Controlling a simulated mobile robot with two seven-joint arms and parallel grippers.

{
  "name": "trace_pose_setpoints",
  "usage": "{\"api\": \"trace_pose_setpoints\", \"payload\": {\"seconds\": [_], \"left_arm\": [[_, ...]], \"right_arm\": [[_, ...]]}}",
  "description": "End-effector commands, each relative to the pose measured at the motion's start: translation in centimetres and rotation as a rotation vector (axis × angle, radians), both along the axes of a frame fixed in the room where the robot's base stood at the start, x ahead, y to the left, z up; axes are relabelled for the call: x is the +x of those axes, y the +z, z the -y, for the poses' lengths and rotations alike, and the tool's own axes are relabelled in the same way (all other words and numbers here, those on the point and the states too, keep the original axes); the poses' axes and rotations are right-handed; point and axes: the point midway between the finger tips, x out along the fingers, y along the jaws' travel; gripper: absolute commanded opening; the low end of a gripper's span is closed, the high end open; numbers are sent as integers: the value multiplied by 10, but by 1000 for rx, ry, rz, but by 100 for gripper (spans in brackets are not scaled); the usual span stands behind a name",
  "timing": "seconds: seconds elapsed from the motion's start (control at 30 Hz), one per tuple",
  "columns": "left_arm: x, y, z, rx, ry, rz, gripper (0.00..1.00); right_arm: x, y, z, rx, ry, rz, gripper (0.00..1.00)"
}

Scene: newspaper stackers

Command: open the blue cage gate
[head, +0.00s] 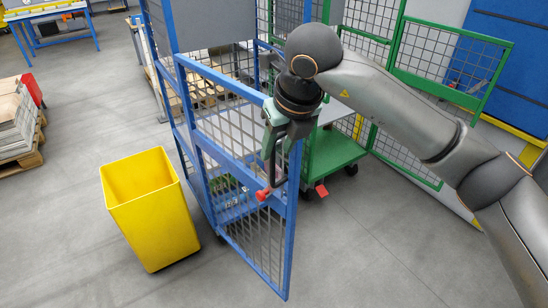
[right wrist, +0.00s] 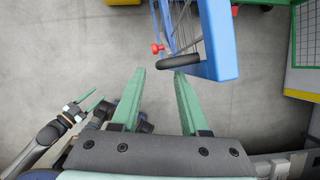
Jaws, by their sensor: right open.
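The blue cage gate (head: 223,148) is a blue frame with wire mesh on the front of the blue cage (head: 172,35). It stands at an angle to the cage, its free edge toward me. A dark handle with red ends (head: 264,193) is on its free side; the bar (right wrist: 180,62) and a red knob (right wrist: 157,48) show in the right wrist view. My right gripper (head: 275,150) is beside the handle. Its fingers (right wrist: 160,72) are open and empty, the bar just beyond the fingertips. My left gripper (right wrist: 90,100) appears open, low at left in that view.
A yellow bin (head: 150,210) stands left of the gate. A green cart (head: 330,150) with mesh panels is behind and right of it. A pallet of stacked papers (head: 15,125) is at far left. The grey floor in front is clear.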

Motion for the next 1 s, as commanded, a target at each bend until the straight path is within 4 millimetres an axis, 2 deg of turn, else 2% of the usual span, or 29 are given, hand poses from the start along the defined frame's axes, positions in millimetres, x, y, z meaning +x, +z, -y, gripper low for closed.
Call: {"api": "trace_pose_setpoints", "payload": {"seconds": [0.03, 0.2, 0.43, 0.83, 0.93, 1.0], "left_arm": [[0, -1, 0, -1, -1, 0, 50], [0, -1, 1, -1, -1, 0, 50], [5, 2, 2, -2, -3, 8, 50], [6, 4, 2, -3, -4, 12, 50], [6, 7, 2, -3, -4, 12, 50], [6, 10, 2, -4, -4, 13, 50]], "right_arm": [[-4, 12, 2, 1, 1, 5, 45], [-15, 42, 7, 0, 1, 3, 45], [-23, 61, 11, 0, 0, -1, 45], [-26, 59, 7, 14, 13, -15, 45], [-35, 46, -10, 86, 76, -75, 45], [-49, 31, -31, 187, 147, -150, 45]]}}
